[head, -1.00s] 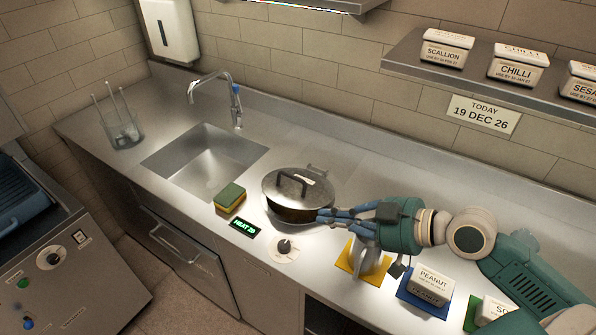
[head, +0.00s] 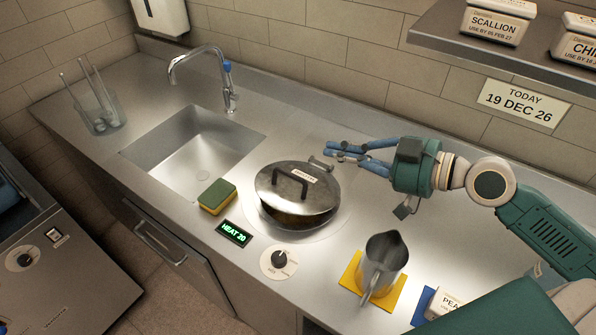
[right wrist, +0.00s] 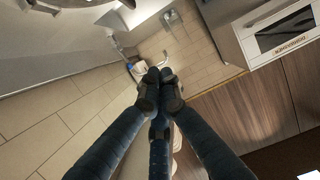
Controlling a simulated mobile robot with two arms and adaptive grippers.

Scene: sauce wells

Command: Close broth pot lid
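The broth pot (head: 290,219) stands on the round hob in the counter, its side showing as a dark brown band. Its steel lid (head: 275,186), with a dark loop handle and a label, lies over the top; I cannot tell whether it sits fully flush. My right gripper (head: 333,151) is just beyond the pot's back right edge, apart from the lid handle. Its blue fingers come together at the tips, empty, as the right wrist view (right wrist: 160,78) also shows. My left gripper is not in view.
A knob (head: 279,259) and a heat display (head: 234,233) lie in front of the pot. A sponge (head: 217,196) and the sink (head: 190,155) are to its left. A metal jug (head: 384,258) stands on a yellow mat at the front right. The back counter is mostly clear.

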